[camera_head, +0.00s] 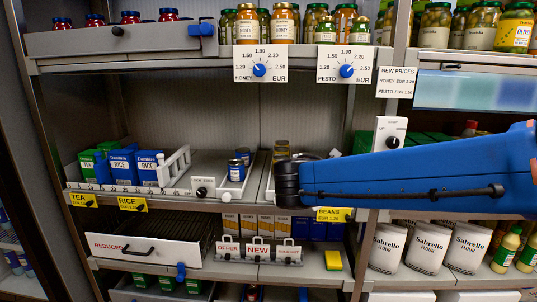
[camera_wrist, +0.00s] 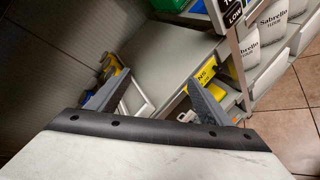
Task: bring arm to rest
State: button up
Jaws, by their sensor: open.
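My blue arm reaches in from the right edge in the head view, across the front of the shelves, and ends at a black joint near the middle. The rest of the arm and the gripper do not show clearly there. In the wrist view my gripper (camera_wrist: 157,98) has its two grey fingers wide apart. Nothing is between them but a view of a grey shelf surface (camera_wrist: 165,55) and its front edge. It holds nothing.
Behind my arm is a shelf with blue rice boxes (camera_head: 124,166), dark blue cans (camera_head: 236,170) and a yellow beans label (camera_head: 334,214). White flour bags (camera_head: 426,246) stand at lower right. Honey and pesto dials (camera_head: 260,70) hang above. Tiled floor (camera_wrist: 285,95) is open at right.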

jog(key=s+d+f+m+g, duration=0.3)
jog(key=s+d+f+m, duration=0.1)
jog(key=s+d+m, duration=0.3)
jog(key=s+d+f+m+g, duration=0.3)
jog(key=s+d+f+m, duration=0.1)
jog(key=s+d, duration=0.5)
jog(key=s+f+m+y, duration=0.2)
jog(key=s+f+m, duration=0.1)
jog(key=s+m, duration=0.2)
jog(key=s+f+m+g+y, duration=0.1)
jog(key=s+f+m+y, duration=0.1)
jog(key=s+m, duration=0.4)
jog(key=s+f, duration=0.1)
jog(key=s, duration=0.2)
jog(key=shift+f+g+y, duration=0.3)
